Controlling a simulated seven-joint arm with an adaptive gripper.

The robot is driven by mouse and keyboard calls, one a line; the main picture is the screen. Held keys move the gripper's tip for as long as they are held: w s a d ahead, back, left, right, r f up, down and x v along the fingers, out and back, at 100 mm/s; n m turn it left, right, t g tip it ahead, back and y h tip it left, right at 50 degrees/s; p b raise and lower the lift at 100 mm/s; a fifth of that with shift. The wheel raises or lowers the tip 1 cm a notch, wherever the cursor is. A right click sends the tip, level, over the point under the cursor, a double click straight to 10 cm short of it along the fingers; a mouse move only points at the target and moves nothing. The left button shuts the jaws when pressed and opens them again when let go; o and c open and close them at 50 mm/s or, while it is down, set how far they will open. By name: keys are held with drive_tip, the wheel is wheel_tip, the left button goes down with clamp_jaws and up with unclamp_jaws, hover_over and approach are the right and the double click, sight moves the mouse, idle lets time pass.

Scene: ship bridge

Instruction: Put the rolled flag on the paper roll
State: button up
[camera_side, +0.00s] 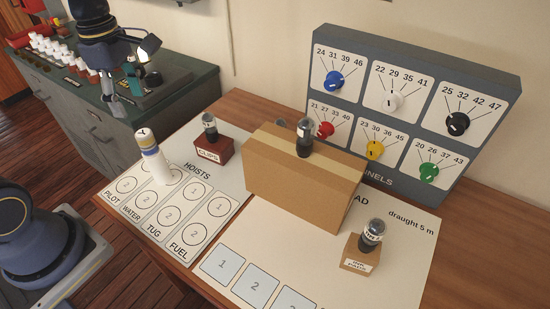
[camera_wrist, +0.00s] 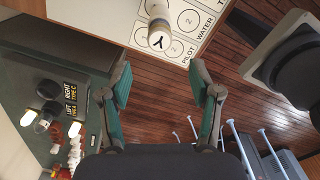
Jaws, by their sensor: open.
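The rolled flag (camera_side: 147,143), pale with a blue band and a dark Y on its end, stands upright on the white paper roll (camera_side: 160,171). The two look in line, and the paper roll stands on the hoists sheet at the left of the table. The wrist view shows the flag's Y end (camera_wrist: 157,39) facing me, with the white paper roll (camera_wrist: 157,9) behind it. My gripper (camera_side: 120,92) is open and empty, up and to the left of the flag and clear of it. Its spread fingers also show in the wrist view (camera_wrist: 162,82).
A cardboard box (camera_side: 302,180) stands mid-table, with a grey dial panel (camera_side: 410,110) behind it. A clips block (camera_side: 213,150) and another small labelled block (camera_side: 360,254) carry dark-topped items. A green-topped cabinet (camera_side: 190,92) with several small items is at the left.

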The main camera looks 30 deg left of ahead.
drive_tip(key=s+d+r+m+t, duration=0.2)
drive_tip(key=s+d+m, duration=0.1)
drive_tip(key=m, duration=0.8)
drive_tip(key=s+d+r+m+t, duration=0.2)
drive_tip(key=s+d+m+t, duration=0.1)
drive_tip(key=m, duration=0.9)
drive_tip(key=shift+s+r+t, duration=0.3)
drive_tip(key=shift+s+r, duration=0.05)
drive_tip(key=shift+s, duration=0.4)
